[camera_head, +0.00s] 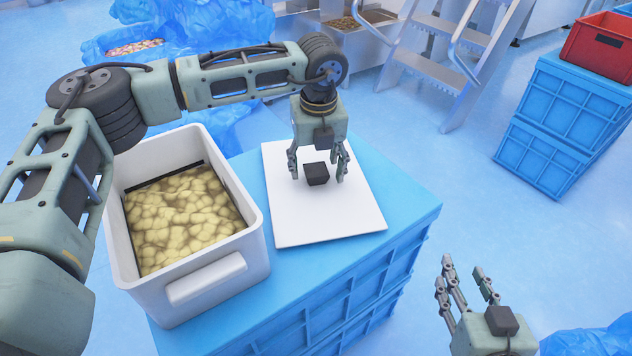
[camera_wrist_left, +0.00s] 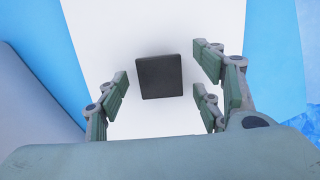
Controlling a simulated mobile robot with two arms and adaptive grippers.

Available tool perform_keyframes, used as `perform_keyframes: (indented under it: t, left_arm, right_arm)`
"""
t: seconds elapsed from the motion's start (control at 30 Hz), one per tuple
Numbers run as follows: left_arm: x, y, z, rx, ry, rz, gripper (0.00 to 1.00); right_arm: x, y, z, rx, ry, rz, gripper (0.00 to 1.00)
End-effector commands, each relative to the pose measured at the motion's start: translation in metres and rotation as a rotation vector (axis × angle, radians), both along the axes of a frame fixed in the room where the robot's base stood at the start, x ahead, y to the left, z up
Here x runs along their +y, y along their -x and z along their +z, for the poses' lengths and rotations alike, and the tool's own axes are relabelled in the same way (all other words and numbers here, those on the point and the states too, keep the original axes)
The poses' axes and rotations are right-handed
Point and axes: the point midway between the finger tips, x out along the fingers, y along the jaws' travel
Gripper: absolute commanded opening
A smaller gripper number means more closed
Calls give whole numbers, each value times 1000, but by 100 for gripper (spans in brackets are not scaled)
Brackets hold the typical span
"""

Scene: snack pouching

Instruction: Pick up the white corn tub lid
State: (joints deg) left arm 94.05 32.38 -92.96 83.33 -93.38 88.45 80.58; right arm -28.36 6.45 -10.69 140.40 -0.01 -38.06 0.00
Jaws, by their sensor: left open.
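The white lid (camera_head: 322,222) lies flat on the blue crate top, to the right of the white tub. A black block-like knob (camera_head: 317,174) stands up near its middle. My left gripper (camera_head: 318,172) points down over the lid with its fingers apart on either side of the knob. In the left wrist view, the knob (camera_wrist_left: 159,76) sits ahead of the open fingers (camera_wrist_left: 163,101), on the white lid (camera_wrist_left: 105,30). I cannot tell whether any finger touches it. My right gripper (camera_head: 465,280) is empty, its fingers spread, at the lower right, away from the lid.
The white tub (camera_head: 262,225), filled with yellowish pieces, stands left of the lid on blue stacked crates (camera_head: 412,190). More blue crates (camera_head: 575,110) with a red crate (camera_head: 603,45) stand at the far right. Metal steps (camera_head: 440,65) are behind. Blue floor is open between.

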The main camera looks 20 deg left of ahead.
Motion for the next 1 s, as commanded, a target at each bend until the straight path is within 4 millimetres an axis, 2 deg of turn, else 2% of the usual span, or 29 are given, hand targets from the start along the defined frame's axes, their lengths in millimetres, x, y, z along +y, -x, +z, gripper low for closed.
perform_keyframes:
  t: [0.07,0.77,1.0]
  left_arm:
    - [0,0,0,0,0,0,61]
    - [0,0,0,1,0,0,0]
    - [0,0,1,0,1,0,0]
  right_arm:
    - [0,0,0,1,0,0,40]
    - [0,0,-1,3,1,0,40]
    - [0,0,-1,3,1,0,40]
